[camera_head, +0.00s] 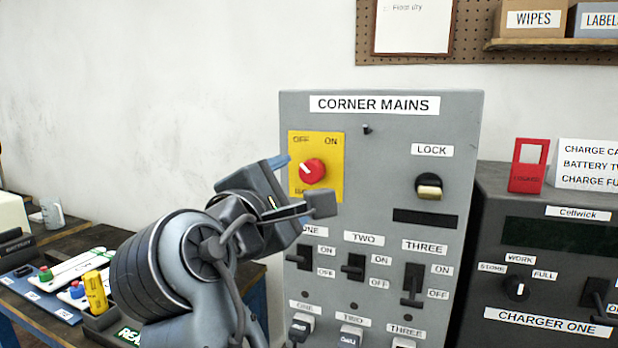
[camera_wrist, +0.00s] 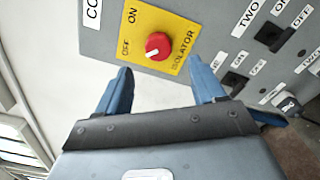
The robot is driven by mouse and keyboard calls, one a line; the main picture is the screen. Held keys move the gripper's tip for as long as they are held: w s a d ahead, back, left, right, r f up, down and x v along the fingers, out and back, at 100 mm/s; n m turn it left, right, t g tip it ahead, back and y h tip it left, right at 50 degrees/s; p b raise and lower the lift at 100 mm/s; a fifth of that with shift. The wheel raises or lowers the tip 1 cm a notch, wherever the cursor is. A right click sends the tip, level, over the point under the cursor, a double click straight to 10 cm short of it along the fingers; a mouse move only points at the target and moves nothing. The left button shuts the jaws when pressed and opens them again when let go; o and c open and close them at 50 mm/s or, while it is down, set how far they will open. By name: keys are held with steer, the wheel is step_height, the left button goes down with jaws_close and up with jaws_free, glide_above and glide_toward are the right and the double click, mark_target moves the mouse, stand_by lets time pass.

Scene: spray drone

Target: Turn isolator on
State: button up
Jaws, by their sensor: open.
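The isolator is a red rotary knob (camera_head: 312,171) on a yellow plate (camera_head: 333,187), at the upper left of the grey CORNER MAINS panel (camera_head: 387,178). Its white pointer aims up and left, towards OFF; ON is printed at the plate's upper right. The knob also shows in the wrist view (camera_wrist: 158,46), just beyond the fingertips. My gripper (camera_wrist: 161,64) is open and empty, its two blue fingers spread on the near side of the knob, apart from it. In the head view my gripper (camera_head: 297,184) covers the plate's lower left, hiding part of its lettering.
A LOCK key switch (camera_head: 429,187) sits to the right on the panel. Toggle switches ONE, TWO (camera_head: 353,267) and THREE (camera_head: 412,285) are below, close under my gripper. A dark CHARGER ONE unit (camera_head: 550,265) stands right of the panel. A bench (camera_head: 70,240) is at left.

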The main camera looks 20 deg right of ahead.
mark_target(310, 173)
steer(key=shift+p+x, duration=0.5)
steer(key=shift+x, duration=3.35)
steer(key=shift+r, duration=0.15)
steer(key=c, duration=1.1)
